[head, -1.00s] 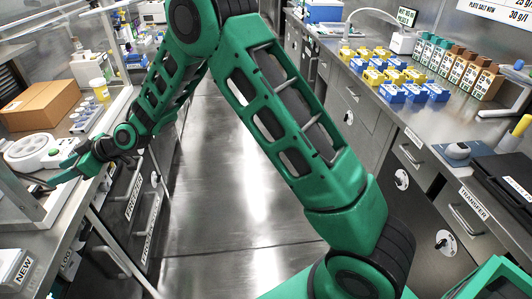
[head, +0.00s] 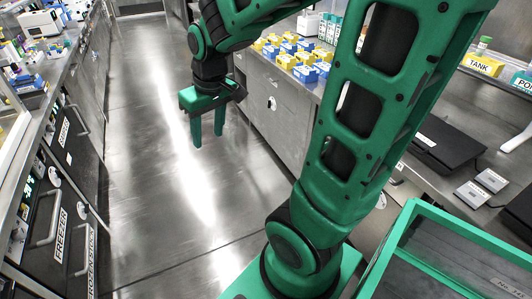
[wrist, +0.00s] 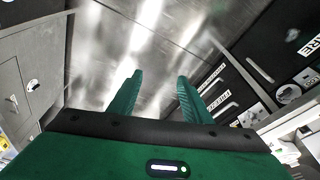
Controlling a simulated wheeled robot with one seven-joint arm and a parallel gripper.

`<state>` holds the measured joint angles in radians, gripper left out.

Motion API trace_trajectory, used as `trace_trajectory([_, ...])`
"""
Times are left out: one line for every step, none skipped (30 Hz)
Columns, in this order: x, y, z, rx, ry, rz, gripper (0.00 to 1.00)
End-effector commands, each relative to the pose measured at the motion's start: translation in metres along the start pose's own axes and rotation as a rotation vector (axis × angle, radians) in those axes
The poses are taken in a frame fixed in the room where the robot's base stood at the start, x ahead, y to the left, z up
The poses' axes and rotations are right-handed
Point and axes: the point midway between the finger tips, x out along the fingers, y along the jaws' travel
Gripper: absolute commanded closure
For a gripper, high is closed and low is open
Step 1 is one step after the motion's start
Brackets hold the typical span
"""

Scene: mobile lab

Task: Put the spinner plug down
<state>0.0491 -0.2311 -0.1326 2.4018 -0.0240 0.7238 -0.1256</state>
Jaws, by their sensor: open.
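My gripper (head: 208,138) hangs over the aisle floor in the head view, its two green fingers pointing down and apart. Nothing is between them. In the wrist view the fingers (wrist: 160,85) are also apart and empty, with the shiny floor beyond. I cannot make out the spinner plug in either current view.
The left bench (head: 62,62) has freezer-labelled drawers below it. The right bench (head: 425,92) carries yellow and blue boxes (head: 290,50), a yellow TANK box (head: 482,64) and a black flat device (head: 440,140). The aisle floor (head: 150,165) is clear.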

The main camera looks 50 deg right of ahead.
Motion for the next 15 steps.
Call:
trace_trajectory([-0.010,0.017,0.031,0.087,-0.032,0.019,0.55])
trace_trajectory([-0.015,0.025,0.049,0.137,-0.056,0.028,0.55])
trace_trajectory([-0.020,0.034,0.071,0.200,-0.085,0.039,0.55])
trace_trajectory([-0.024,0.039,0.087,0.245,-0.106,0.045,0.55])
trace_trajectory([-0.027,0.043,0.103,0.288,-0.126,0.050,0.55])
trace_trajectory([-0.030,0.047,0.121,0.339,-0.150,0.055,0.55])
trace_trajectory([-0.033,0.049,0.134,0.374,-0.166,0.058,0.55])
trace_trajectory([-0.035,0.050,0.145,0.404,-0.181,0.060,0.55])
trace_trajectory([-0.037,0.052,0.157,0.440,-0.197,0.063,0.55])
trace_trajectory([-0.039,0.056,0.164,0.461,-0.207,0.063,0.55])
trace_trajectory([-0.040,0.061,0.170,0.479,-0.215,0.064,0.55])
trace_trajectory([-0.041,0.064,0.177,0.499,-0.226,0.064,0.55])
trace_trajectory([-0.041,0.064,0.180,0.508,-0.231,0.064,0.55])
trace_trajectory([-0.042,0.064,0.182,0.515,-0.234,0.064,0.55])
trace_trajectory([-0.042,0.064,0.184,0.520,-0.236,0.065,0.55])
